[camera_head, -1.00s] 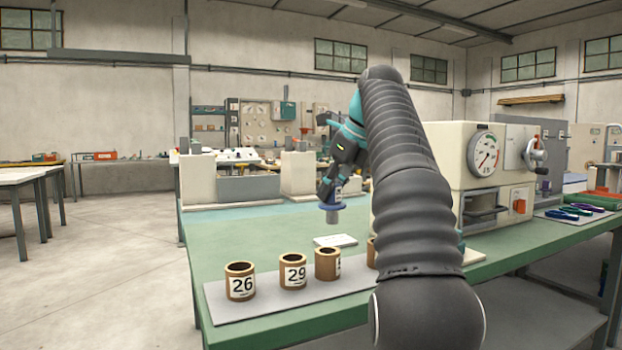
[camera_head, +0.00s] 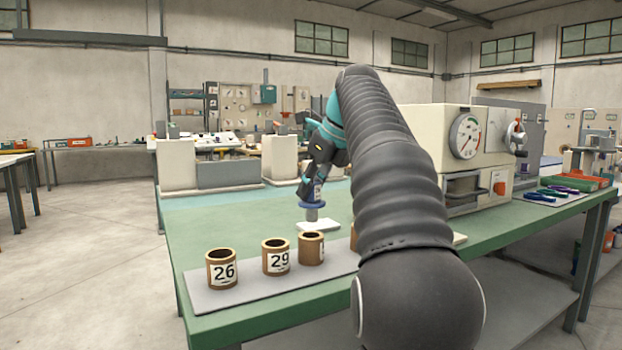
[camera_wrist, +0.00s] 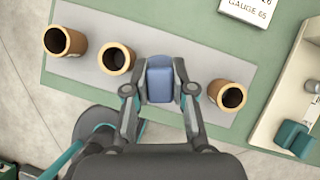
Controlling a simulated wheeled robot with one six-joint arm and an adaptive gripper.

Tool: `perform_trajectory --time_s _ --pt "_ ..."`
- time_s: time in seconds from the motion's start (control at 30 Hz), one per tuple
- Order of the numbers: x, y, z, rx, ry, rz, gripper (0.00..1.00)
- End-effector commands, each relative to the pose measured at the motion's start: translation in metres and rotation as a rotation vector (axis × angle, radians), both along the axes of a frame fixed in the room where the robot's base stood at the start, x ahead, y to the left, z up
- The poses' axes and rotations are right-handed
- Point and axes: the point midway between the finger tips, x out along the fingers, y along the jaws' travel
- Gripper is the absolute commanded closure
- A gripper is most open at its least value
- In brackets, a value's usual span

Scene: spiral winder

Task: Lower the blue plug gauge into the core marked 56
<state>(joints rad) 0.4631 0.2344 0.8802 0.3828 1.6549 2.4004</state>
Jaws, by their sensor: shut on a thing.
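My gripper (camera_head: 316,188) is shut on the blue plug gauge (camera_head: 312,205), which has a blue flange and a grey plug pointing down. The gauge hangs upright above the bench, apart from the cores. In the wrist view its blue top (camera_wrist: 159,82) sits between the fingers (camera_wrist: 159,92). Brown cores stand in a row: one marked 26 (camera_head: 222,269), one marked 29 (camera_head: 277,257), a third (camera_head: 311,249) with its label mostly turned away, and a fourth (camera_head: 354,237) mostly behind my arm. No 56 is readable. The wrist view shows three cores; no labels are legible there.
The cores stand on a grey mat (camera_head: 205,300) along the green bench's (camera_head: 192,236) front edge. A white card (camera_head: 320,226) lies behind them; it reads GAUGE 65 in the wrist view (camera_wrist: 245,10). A cream machine with a dial (camera_head: 467,136) stands right.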

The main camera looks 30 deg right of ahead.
Motion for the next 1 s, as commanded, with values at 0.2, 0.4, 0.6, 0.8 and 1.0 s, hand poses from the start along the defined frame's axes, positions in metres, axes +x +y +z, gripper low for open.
perform_trajectory --time_s 0.2,0.4,0.6,0.8,1.0 --pt "0.0 0.0 -0.013 0.0 0.001 0.0 1.0" --pt "0.0 0.0 -0.028 0.0 0.0 0.0 1.0" --pt "0.0 0.0 -0.039 0.0 0.0 0.0 1.0" --pt "0.0 0.0 -0.05 0.0 0.0 0.0 1.0" --pt "0.0 0.0 -0.058 0.0 0.0 0.0 1.0"
